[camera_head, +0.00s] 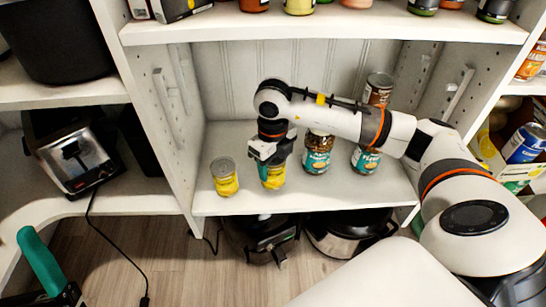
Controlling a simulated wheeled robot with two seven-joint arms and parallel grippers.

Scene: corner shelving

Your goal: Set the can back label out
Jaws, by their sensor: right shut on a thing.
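My right gripper (268,158) points down over the middle shelf and is shut on a yellow can (272,178). The can stands upright at or just above the shelf, and the gripper covers its top. I cannot read which way the held can's label faces.
The shelf (205,205) has a side wall at left and another shelf above. Two teal-labelled jars (317,160) (366,160) stand right of the held can, with a brown can (378,88) behind. A toaster (75,155) sits on the left shelf. Appliances (345,235) stand below.

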